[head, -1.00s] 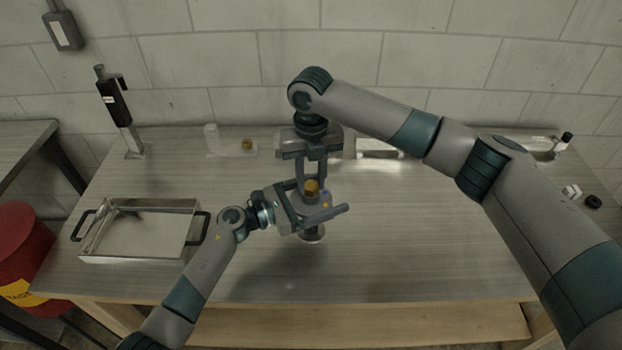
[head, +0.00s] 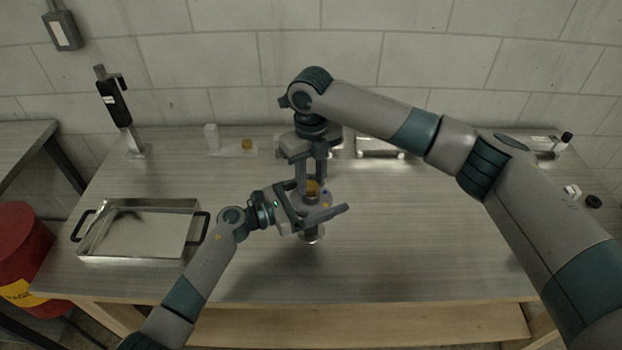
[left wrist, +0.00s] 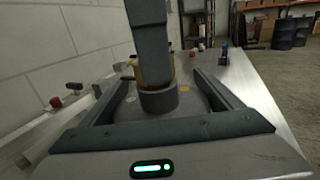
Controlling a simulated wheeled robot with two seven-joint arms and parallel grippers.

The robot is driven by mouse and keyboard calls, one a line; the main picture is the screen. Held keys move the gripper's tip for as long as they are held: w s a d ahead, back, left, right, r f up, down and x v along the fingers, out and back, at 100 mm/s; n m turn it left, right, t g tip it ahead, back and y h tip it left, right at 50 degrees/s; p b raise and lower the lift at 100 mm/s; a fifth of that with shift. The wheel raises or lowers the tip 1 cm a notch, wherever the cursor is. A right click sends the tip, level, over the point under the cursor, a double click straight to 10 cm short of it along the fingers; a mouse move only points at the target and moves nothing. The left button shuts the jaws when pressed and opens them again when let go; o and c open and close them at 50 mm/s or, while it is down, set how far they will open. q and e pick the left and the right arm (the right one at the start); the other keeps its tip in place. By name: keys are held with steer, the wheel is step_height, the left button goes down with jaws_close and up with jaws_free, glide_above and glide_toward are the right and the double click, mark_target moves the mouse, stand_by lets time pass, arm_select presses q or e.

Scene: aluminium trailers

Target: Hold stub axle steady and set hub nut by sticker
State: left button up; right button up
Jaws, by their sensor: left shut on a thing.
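The stub axle (head: 313,238) stands upright on the bench, mostly hidden behind my left gripper. My left gripper (head: 316,209) is shut on it. A round grey plate at its top carries an orange sticker (head: 327,205) and a blue mark. The brass hub nut (head: 313,187) sits at the top centre. My right gripper (head: 312,182) points straight down, its fingers at the nut. Whether they press on it I cannot tell. In the left wrist view one right finger hides much of the nut (left wrist: 157,70), above a grey collar (left wrist: 158,99).
A metal tray with black handles (head: 140,232) stands at the left of the bench. A black-handled tool (head: 114,103) stands at the back left. A second brass nut (head: 247,144) lies on a pale pad near a white cylinder (head: 211,138). The front right of the bench is clear.

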mark_target(311, 185)
steer(key=o, duration=0.3)
steer(key=shift+r, duration=0.1)
step_height(311, 185, up, 12)
stand_by(0.7)
arm_select(q)
steer(key=o, duration=2)
